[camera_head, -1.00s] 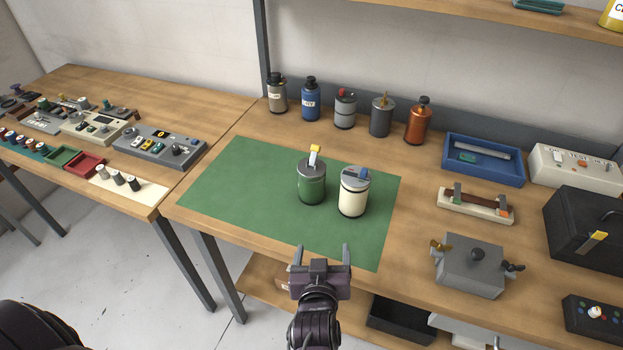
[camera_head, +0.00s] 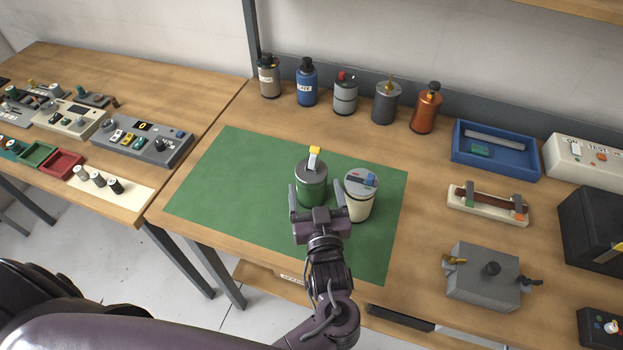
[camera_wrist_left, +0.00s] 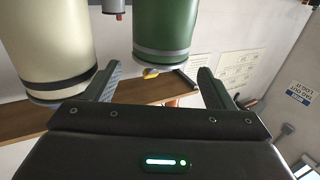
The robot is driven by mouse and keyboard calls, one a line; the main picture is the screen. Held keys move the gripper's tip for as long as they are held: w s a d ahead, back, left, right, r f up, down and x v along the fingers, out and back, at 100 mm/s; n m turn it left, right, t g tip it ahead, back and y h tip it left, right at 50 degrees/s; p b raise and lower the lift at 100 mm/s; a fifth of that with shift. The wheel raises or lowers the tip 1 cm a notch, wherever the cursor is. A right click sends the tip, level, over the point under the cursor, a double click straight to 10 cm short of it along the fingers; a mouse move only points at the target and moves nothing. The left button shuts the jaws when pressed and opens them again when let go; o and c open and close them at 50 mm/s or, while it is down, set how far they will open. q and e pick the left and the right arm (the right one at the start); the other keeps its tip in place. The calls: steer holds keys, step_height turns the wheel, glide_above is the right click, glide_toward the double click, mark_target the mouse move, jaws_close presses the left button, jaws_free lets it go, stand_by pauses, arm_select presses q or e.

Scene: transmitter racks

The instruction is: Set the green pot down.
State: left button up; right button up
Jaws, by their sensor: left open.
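The green pot (camera_head: 311,183), with a grey lid and a yellow-and-white lever on top, stands upright on the green mat (camera_head: 225,185). It also shows in the left wrist view (camera_wrist_left: 165,30). A cream pot (camera_head: 358,200) with a grey lid stands close to its right. My left gripper (camera_head: 320,195) is open at the near side of the green pot, its fingers pointing towards the pot. In the left wrist view the pot's body lies ahead between the spread fingers (camera_wrist_left: 155,78), and I see no grip on it. My right gripper is not in view.
Several canisters, including a blue one (camera_head: 307,82) and a copper one (camera_head: 426,108), line the back of the bench. A blue tray (camera_head: 462,165) and a grey box (camera_head: 482,280) are to the right. The mat's left part is clear.

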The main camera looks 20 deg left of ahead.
mark_target(312, 170)
arm_select(q)
steer(key=shift+w+a, duration=0.25)
steer(key=shift+w, duration=0.25)
steer(key=shift+w+a, duration=0.15)
steer(key=shift+w, duration=0.15)
steer(key=p+x, duration=0.1)
steer(key=x, duration=0.3)
steer(key=shift+w, duration=0.15)
steer(key=shift+w+a+f, duration=0.1)
steer(key=shift+w+a, duration=0.1)
steer(key=shift+w, duration=0.1)
steer(key=shift+s, duration=0.1)
steer(key=shift+c, duration=1.6)
steer(key=c, duration=1)
steer(key=shift+c, duration=0.5)
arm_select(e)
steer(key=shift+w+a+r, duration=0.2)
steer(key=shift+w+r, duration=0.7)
arm_select(q)
steer(key=shift+p, duration=0.3)
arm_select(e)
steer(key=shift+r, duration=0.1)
